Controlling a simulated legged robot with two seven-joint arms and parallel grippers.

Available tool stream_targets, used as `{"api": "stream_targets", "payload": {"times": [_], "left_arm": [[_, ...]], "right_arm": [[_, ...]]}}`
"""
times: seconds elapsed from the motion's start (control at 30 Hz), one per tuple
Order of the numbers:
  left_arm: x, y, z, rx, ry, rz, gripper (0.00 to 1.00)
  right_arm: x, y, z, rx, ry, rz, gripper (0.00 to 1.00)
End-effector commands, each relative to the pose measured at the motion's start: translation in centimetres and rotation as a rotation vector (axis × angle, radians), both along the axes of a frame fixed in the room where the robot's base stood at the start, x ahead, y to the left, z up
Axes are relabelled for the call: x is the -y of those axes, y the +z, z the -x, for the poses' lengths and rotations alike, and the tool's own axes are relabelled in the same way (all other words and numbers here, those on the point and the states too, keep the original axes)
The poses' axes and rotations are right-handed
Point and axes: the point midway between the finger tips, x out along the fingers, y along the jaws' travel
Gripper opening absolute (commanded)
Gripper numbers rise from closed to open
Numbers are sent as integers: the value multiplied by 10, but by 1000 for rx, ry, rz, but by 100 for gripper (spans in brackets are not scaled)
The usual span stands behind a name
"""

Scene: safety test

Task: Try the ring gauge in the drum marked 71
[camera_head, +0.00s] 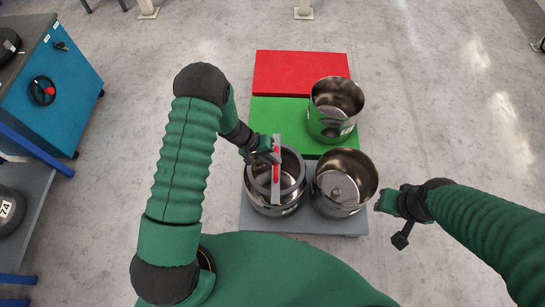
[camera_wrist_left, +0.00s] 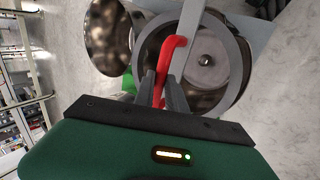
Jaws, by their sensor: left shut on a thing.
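The ring gauge is a grey ring with a flat crossbar (camera_head: 275,190) and a red handle (camera_head: 277,172). My left gripper (camera_head: 272,157) is shut on the red handle, which also shows between the fingers in the left wrist view (camera_wrist_left: 172,55). The ring lies over the mouth of the left steel drum (camera_head: 272,209); I cannot tell whether it rests on the rim or sits inside. A second open drum (camera_head: 343,182) stands right beside it. A third (camera_head: 334,110) stands behind on the green plate. I cannot read any drum's number. My right gripper (camera_head: 385,203) is right of the second drum, its jaws unclear.
The two near drums stand on a grey platform (camera_head: 314,226). Behind are the green plate (camera_head: 275,112) and an empty red plate (camera_head: 300,72). A blue cabinet (camera_head: 52,90) and a dark round item marked 74 (camera_head: 10,210) are at left. The floor right is clear.

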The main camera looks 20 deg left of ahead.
Motion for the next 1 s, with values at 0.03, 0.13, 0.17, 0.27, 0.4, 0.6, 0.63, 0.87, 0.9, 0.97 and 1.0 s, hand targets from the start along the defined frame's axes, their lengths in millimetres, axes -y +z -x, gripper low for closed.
{"api": "stream_targets", "payload": {"times": [0.03, 0.13, 0.17, 0.27, 0.4, 0.6, 0.63, 0.87, 0.9, 0.97, 1.0], "left_arm": [[0, -3, 0, 0, 1, 1, 0], [0, -9, 0, 0, 1, 1, 0], [0, -11, 0, 0, 0, 1, 0], [0, -16, 0, 1, -1, 1, 0], [0, -24, 0, 0, 0, 1, 0], [0, -28, 0, 1, 1, 1, 0], [0, -28, 0, 1, 1, 1, 0], [0, -28, 0, 1, 1, 1, 0], [0, -28, 0, 1, 1, 1, 0], [0, -28, 0, 1, 1, 1, 0], [0, -28, 0, 1, 1, 1, 0]], "right_arm": [[0, -1, 0, 0, 0, 0, 36], [0, -3, 0, 0, 0, 0, 36], [0, -3, 0, 0, 0, 0, 36], [0, -5, 0, 0, 0, 0, 36], [0, -7, 0, 0, 0, 0, 36], [0, -8, 0, 0, 0, 0, 36], [0, -8, 0, 0, 0, 0, 36], [0, -8, 0, 0, 0, 0, 36], [0, -8, 0, 0, 0, 0, 36], [0, -8, 0, 0, 0, 0, 36], [0, -8, 0, 0, 0, 0, 36]]}}
